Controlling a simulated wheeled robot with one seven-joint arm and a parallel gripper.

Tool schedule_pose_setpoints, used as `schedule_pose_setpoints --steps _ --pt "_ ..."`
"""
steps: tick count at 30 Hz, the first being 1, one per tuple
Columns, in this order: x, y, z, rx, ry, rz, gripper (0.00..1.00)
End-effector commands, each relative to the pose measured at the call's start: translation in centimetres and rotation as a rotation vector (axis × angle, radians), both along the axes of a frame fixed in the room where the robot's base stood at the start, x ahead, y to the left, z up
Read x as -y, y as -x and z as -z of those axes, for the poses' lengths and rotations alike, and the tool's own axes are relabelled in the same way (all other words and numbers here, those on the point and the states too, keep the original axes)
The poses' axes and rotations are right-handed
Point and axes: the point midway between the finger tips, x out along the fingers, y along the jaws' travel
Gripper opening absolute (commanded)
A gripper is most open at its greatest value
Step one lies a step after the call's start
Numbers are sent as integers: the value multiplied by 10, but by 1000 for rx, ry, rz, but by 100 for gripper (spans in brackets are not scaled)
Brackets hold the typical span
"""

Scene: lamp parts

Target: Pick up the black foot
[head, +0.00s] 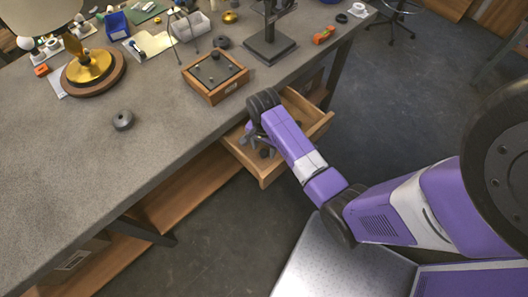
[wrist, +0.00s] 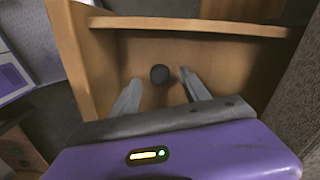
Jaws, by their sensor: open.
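The black foot (wrist: 159,74) is a small dark rounded piece lying in the open wooden drawer (wrist: 190,23). In the head view a dark piece (head: 266,153) shows inside the drawer (head: 312,128), partly screened by my arm. My gripper (wrist: 160,84) is open and points into the drawer. Its two fingers stand left and right of the foot in the wrist view, with visible gaps on both sides. The gripper shows only in part in the head view (head: 252,137). I cannot tell how far the fingertips are above the drawer floor.
The drawer's walls surround the gripper closely, below the grey table (head: 80,190). The table's front left is mostly clear.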

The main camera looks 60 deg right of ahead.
Motion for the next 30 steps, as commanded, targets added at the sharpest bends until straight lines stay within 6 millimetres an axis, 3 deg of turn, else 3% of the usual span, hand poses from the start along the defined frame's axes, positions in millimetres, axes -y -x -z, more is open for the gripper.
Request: schedule_pose_setpoints --steps 4,12,21,30 --pt "0 1 15 -1 -1 1 54" --pt "0 0 19 1 0 1 54" --pt "0 0 19 1 1 1 0" --pt "0 0 18 1 1 1 0"
